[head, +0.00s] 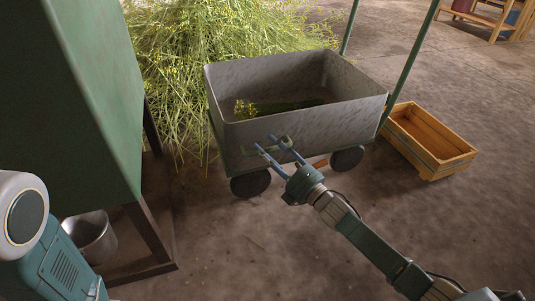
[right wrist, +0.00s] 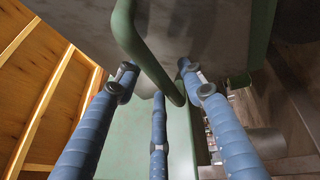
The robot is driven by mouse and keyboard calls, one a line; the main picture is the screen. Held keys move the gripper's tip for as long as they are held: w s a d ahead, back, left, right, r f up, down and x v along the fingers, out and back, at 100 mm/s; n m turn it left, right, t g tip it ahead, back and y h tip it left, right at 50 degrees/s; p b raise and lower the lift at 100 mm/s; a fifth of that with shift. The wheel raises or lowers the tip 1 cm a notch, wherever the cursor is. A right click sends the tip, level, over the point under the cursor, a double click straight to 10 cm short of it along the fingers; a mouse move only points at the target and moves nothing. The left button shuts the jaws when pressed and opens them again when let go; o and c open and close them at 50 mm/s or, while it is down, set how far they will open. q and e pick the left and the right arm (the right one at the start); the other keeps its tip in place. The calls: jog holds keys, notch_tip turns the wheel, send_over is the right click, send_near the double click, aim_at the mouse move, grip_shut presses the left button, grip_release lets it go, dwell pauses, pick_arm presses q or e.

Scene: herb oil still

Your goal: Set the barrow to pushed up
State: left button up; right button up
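The barrow (head: 300,120) stands in the middle of the head view. It has a grey tub with a bundle of green herb (head: 275,107) inside, dark wheels and tall green posts (head: 408,70) at its far right side. A green handle (head: 265,148) is on its near face. My right gripper (head: 266,142) is at this handle with its blue fingers apart. In the right wrist view, the bent green handle (right wrist: 150,55) passes between the spread fingers (right wrist: 165,82), which do not look closed on it. My left arm shows at lower left; its gripper is out of view.
A wooden crate (head: 405,140) stands close to the barrow's right side. A heap of cut herb (head: 200,60) lies behind it at left. A green cabinet on legs (head: 75,100) and a metal bucket (head: 92,240) are at left. The floor in front is clear.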

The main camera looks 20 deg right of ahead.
jog(key=shift+w, duration=0.15)
jog(key=shift+c, duration=0.5)
grip_shut()
jog(key=shift+a, duration=0.1)
